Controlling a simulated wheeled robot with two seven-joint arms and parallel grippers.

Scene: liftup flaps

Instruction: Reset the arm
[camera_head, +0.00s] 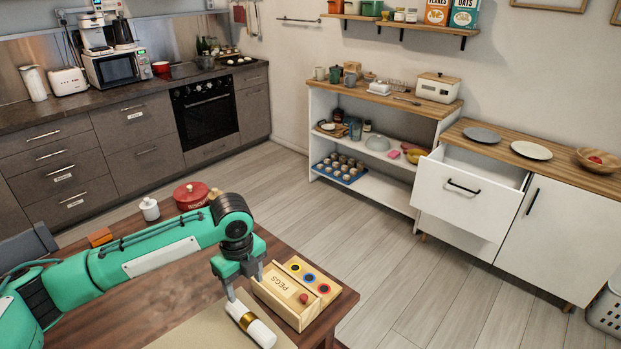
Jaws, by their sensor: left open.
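My left arm (130,262), green with black joints, reaches in from the left over the wooden table. My left gripper (245,285) points down and is open, beside the left end of the wooden box (278,297) marked PEGS. A white cylinder with a gold band (262,333) lies on the table just below the fingertips; I cannot tell whether they touch it. My right gripper is not in view.
A red pot (191,196), a white jar (149,209) and an orange block (100,237) are on the table behind my left arm. Open floor (340,240) lies beyond the table. A drawer (465,198) stands open in the white cabinet at right.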

